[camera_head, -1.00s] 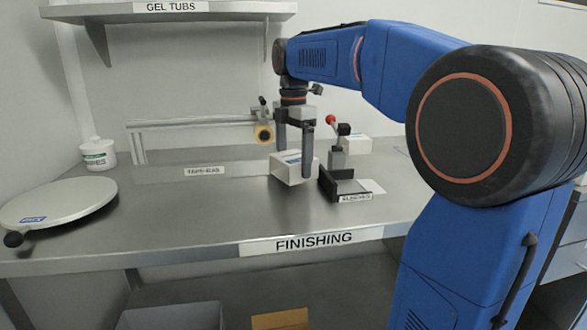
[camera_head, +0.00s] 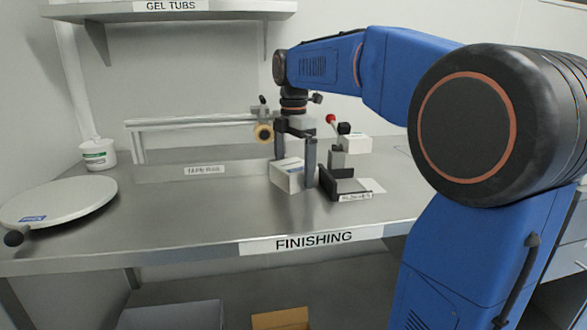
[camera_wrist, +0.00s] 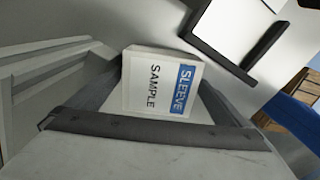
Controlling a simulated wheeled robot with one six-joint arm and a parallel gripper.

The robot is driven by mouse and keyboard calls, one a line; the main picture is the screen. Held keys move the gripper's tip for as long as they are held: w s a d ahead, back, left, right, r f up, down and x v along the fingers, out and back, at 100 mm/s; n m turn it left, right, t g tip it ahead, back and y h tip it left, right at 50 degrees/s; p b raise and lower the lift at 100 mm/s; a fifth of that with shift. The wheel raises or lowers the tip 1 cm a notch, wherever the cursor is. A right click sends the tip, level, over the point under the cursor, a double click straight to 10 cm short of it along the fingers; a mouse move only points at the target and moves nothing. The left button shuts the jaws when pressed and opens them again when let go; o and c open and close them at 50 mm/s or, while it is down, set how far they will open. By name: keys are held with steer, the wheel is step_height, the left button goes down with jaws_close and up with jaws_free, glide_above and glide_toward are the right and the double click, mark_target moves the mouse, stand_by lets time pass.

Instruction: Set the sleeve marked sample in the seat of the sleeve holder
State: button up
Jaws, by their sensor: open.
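The sleeve marked sample (camera_head: 287,176) is a white box on the steel bench, near its middle. I cannot tell whether either finger touches the sleeve. I cannot pick out the sleeve holder or its seat with certainty.
A black angled fixture (camera_head: 338,184) with a bench label stands close right of my gripper. A red-knobbed lever (camera_head: 331,119) and a white box (camera_head: 355,143) are behind it. A round white plate (camera_head: 60,203) and a tub (camera_head: 98,153) are left.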

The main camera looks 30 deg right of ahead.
step_height(320, 180, up, 11)
steer(key=shift+r, duration=0.45)
steer(key=shift+c, duration=1.1)
step_height(320, 180, up, 5)
glide_above(293, 166)
step_height(293, 166, down, 10)
steer(key=shift+w+f, duration=0.1)
steer(key=shift+f, duration=0.05)
steer(key=shift+w+d+f, duration=0.1)
steer(key=shift+f, duration=1.45)
steer(key=shift+w+d+f, duration=0.1)
steer(key=shift+f, duration=1.45)
steer(key=c, duration=0.9)
steer(key=shift+r, duration=0.15)
